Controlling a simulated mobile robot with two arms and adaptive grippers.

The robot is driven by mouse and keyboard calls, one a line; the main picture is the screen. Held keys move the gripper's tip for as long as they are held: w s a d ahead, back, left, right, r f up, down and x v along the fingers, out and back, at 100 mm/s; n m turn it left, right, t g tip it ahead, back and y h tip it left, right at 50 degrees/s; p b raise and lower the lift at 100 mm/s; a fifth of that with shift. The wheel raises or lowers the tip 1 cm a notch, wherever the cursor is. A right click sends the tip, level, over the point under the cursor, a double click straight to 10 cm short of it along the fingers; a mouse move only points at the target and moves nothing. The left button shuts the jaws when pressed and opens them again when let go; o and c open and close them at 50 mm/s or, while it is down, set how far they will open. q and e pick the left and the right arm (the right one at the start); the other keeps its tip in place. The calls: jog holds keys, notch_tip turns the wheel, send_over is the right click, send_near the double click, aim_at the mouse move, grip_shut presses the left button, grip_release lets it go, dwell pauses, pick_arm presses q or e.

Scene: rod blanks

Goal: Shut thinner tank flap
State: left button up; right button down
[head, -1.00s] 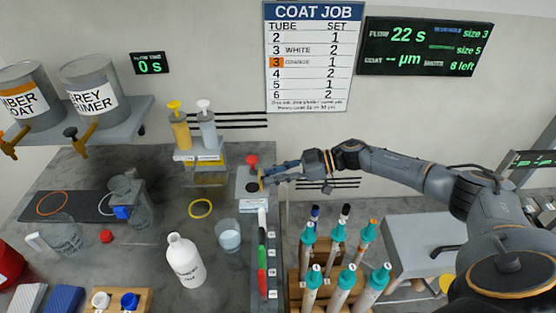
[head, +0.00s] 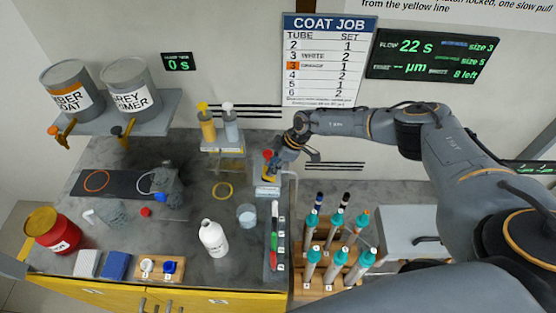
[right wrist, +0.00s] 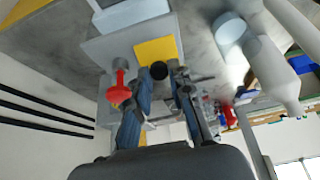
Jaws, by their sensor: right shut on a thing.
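The thinner tank is a grey box (right wrist: 105,50) seen from above in the right wrist view, with a red knob (right wrist: 118,92) on one side. Its yellow flap (right wrist: 157,48) lies over the tank top, and no dark opening shows beside it. A round black knob (right wrist: 159,70) sits at the flap's edge. My right gripper (right wrist: 161,75) is shut on this knob, one finger on each side. In the head view my right gripper (head: 272,165) is at the tank and hides much of it and the flap. My left gripper is not in view.
A yellow bottle (head: 207,126) and a grey bottle (head: 230,127) stand left of the tank at the back. A white bottle (head: 213,240) and a clear cup (head: 246,215) stand in front. A rack of teal-capped tubes (head: 312,255) is at right.

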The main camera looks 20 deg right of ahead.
aim_at(264, 171)
jog(key=shift+w+a+g+h, duration=0.4)
jog(key=shift+a+h, duration=0.15)
jog(key=shift+h, duration=0.35)
jog(key=shift+w+a+f+g+h+b, duration=0.1)
jog(key=shift+a+f+g+h+b, duration=0.25)
jog(key=shift+h, duration=0.35)
jog(key=shift+w+a+f+g+h+b, duration=0.2)
jog(key=shift+a+f+g+h+b, duration=0.25)
jog(key=shift+h+b, duration=0.55)
jog(key=shift+a+f+g+h+b, duration=0.15)
jog(key=shift+g+h+b, duration=0.25)
jog(key=shift+h+b, duration=0.45)
jog(key=shift+a, duration=0.1)
jog(key=c, duration=1.2)
grip_release()
jog(key=shift+w, duration=0.1)
